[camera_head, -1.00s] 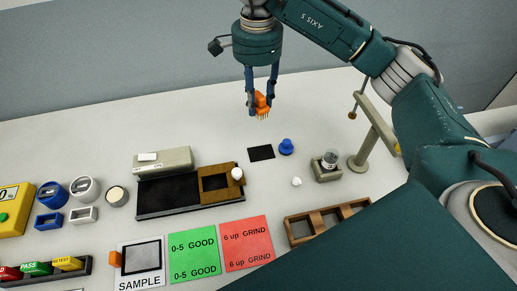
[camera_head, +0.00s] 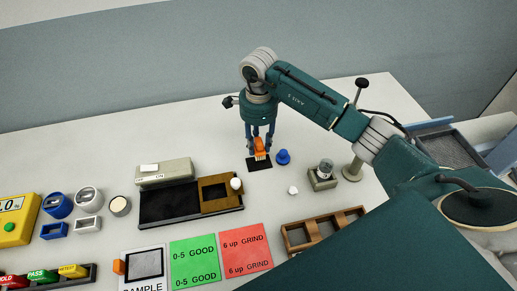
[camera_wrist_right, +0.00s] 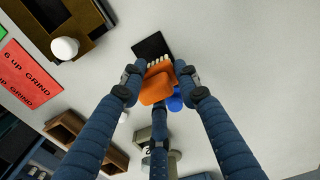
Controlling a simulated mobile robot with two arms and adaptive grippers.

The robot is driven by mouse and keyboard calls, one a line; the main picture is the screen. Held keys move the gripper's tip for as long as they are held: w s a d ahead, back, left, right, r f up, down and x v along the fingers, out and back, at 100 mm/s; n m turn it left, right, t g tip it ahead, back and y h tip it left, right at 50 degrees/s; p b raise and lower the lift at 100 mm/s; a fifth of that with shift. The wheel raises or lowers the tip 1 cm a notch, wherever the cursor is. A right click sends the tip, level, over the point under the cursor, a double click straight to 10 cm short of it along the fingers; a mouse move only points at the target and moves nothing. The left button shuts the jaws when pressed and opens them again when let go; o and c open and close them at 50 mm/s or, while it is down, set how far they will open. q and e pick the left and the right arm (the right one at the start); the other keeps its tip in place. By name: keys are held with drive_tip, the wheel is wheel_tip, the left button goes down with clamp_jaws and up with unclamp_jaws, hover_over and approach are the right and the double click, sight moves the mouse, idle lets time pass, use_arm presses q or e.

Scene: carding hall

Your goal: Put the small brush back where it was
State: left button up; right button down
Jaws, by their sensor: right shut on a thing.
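The small brush (camera_head: 260,148) has an orange body and pale bristles. My right gripper (camera_head: 259,143) is shut on it and holds it upright, bristles down, over the small black mat (camera_head: 259,164) on the table. In the right wrist view the brush (camera_wrist_right: 157,84) sits between the fingers of the right gripper (camera_wrist_right: 160,82), and its bristles overlap the near edge of the black mat (camera_wrist_right: 151,46). I cannot tell whether the bristles touch the mat. My left gripper is not in view.
A blue knobbed piece (camera_head: 283,157) stands just right of the mat. A small white piece (camera_head: 293,190), a holder with a jar (camera_head: 323,178) and a wooden rack (camera_head: 300,234) lie to the right and nearer. A dark tray (camera_head: 168,207) is on the left.

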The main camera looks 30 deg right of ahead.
sight(258, 152)
wheel_tip(258, 152, down, 4)
drive_tip(key=shift+r+p, duration=0.25)
drive_tip(key=shift+p, duration=0.3)
drive_tip(key=shift+f, duration=0.45)
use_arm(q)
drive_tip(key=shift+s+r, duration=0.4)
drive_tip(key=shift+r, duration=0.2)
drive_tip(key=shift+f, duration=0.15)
use_arm(e)
drive_tip(key=shift+f, duration=0.1)
drive_tip(key=c, duration=1.7)
unclamp_jaws()
drive_tip(key=shift+f, duration=0.1)
drive_tip(key=o, duration=0.4)
